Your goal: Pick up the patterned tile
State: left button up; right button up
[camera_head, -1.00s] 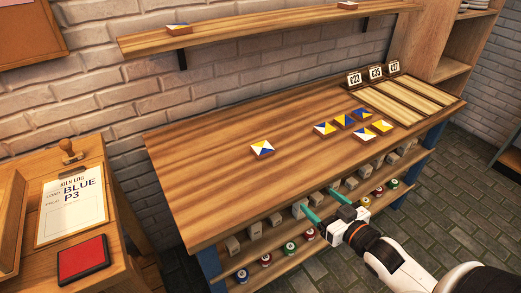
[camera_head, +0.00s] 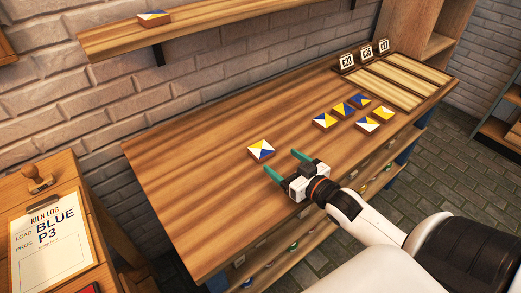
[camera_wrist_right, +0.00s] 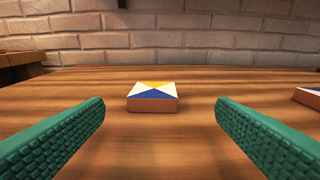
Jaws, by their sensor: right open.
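A square patterned tile (camera_head: 261,150) with yellow, white and blue triangles lies alone on the wooden table (camera_head: 200,170). It also shows in the right wrist view (camera_wrist_right: 152,96), centred ahead between the fingers and apart from them. My right gripper (camera_head: 287,164) is open and empty, with its green fingers pointing at the tile from its near right side. In the wrist view the right gripper's fingers (camera_wrist_right: 160,125) stand wide on both sides of the tile. My left gripper is not in view.
Several similar tiles (camera_head: 353,111) lie to the right on the table, near wooden racks (camera_head: 400,80) with number signs (camera_head: 366,54). A wall shelf (camera_head: 210,22) holds another tile (camera_head: 153,18). The table left of the lone tile is clear.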

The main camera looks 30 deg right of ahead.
aim_at(265, 152)
jog(key=shift+w+f, duration=0.1)
jog(key=shift+w, duration=0.7)
jog(key=shift+w+a+f, duration=0.1)
jog(key=shift+w, duration=0.25)
jog(key=shift+w+a, duration=0.1)
jog(key=shift+w, duration=0.3)
jog(key=shift+w+a+f, duration=0.15)
jog(key=shift+w, duration=0.6)
jog(key=shift+w+a+f, duration=0.15)
jog(key=shift+w+a, duration=0.05)
jog(key=shift+w, duration=0.6)
jog(key=shift+w+a+f, duration=0.15)
jog(key=shift+w, duration=0.6)
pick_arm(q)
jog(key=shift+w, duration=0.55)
pick_arm(e)
jog(key=shift+c, duration=0.6)
